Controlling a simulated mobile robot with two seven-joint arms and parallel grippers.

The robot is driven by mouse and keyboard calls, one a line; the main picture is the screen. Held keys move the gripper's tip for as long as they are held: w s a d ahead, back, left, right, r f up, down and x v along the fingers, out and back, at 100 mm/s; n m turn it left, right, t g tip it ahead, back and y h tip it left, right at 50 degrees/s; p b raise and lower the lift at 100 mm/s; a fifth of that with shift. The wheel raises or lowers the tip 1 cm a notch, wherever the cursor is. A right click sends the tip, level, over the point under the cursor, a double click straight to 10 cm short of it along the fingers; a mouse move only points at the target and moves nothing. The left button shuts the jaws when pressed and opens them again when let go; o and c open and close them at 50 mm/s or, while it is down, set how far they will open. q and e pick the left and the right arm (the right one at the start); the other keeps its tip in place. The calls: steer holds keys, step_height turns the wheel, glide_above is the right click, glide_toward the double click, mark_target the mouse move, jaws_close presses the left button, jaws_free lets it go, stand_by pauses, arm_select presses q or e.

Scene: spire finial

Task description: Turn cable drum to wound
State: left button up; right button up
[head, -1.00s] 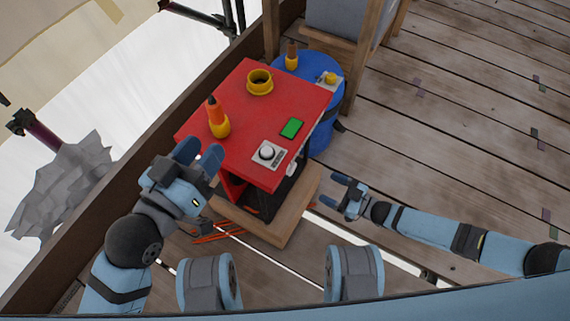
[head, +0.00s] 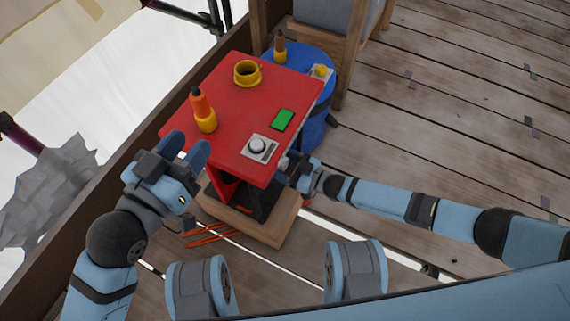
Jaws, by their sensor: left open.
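No part is plainly marked as the cable drum. A round grey knob on a pale plate (head: 259,147) sits at the front right of the red table top (head: 228,112). A blue drum-shaped body (head: 313,132) stands behind the table's right side. My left gripper (head: 186,149) is open and empty at the table's front left edge. My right gripper (head: 290,165) is at the table's right front side, below the top. A small pale part by its fingers is mostly hidden. Whether the fingers touch or hold it, I cannot tell.
An orange bottle-like tool (head: 203,111), a yellow ring-shaped cup (head: 247,73) and a green block (head: 282,119) are on the table. Another orange tool (head: 280,49) and a yellow button (head: 320,71) are on the blue body. Orange rods (head: 208,234) lie on the planks.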

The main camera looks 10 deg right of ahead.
steer(key=c, duration=1.3)
steer(key=shift+n, duration=0.3)
steer(key=shift+n, duration=0.6)
steer(key=n+p, duration=0.1)
steer(key=n, duration=0.3)
arm_select(q)
steer(key=shift+s+d+f+n, duration=0.25)
steer(key=shift+s+n, duration=0.15)
steer(key=shift+n, duration=0.1)
arm_select(e)
steer(key=shift+n, duration=0.5)
arm_select(q)
steer(key=shift+r, duration=0.1)
steer(key=shift+w+r, duration=0.1)
